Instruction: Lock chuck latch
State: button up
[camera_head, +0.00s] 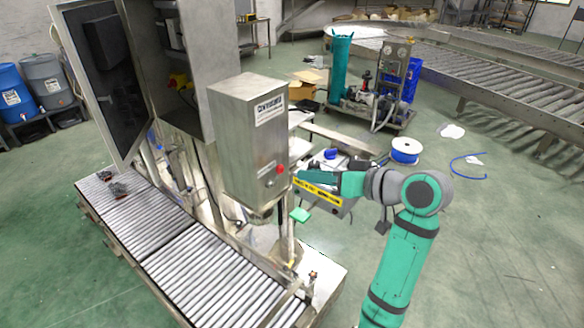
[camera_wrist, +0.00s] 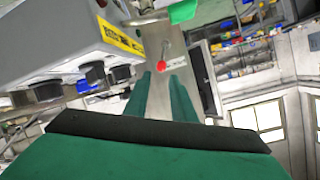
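A green handle (camera_head: 300,214) sits below the steel machine head (camera_head: 247,140); I cannot tell for sure whether it is the chuck latch. A green piece also shows at the top of the wrist view (camera_wrist: 183,11), beside a grey metal part. My gripper (camera_head: 302,180) is at the right side of the machine head, above and apart from the green handle. In the wrist view its two green fingers (camera_wrist: 160,82) stand apart with nothing between them. A red knob (camera_wrist: 160,65) appears just beyond the fingertips. The chuck itself is not clearly visible.
A grey box with a yellow label (camera_head: 318,194) and dark knobs (camera_wrist: 92,73) lies close beside my gripper. A roller conveyor (camera_head: 210,275) runs below the machine head. A white spool (camera_head: 405,150) stands on the floor behind my arm. Open floor lies at the right.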

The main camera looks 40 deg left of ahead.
aim_at(282, 171)
jog(key=x, duration=0.9)
jog(key=shift+s+a+f, duration=0.1)
jog(key=shift+s+a, duration=0.1)
jog(key=shift+a, duration=0.1)
jog(key=shift+c, duration=0.6)
grip_shut()
jog(key=shift+w, duration=0.15)
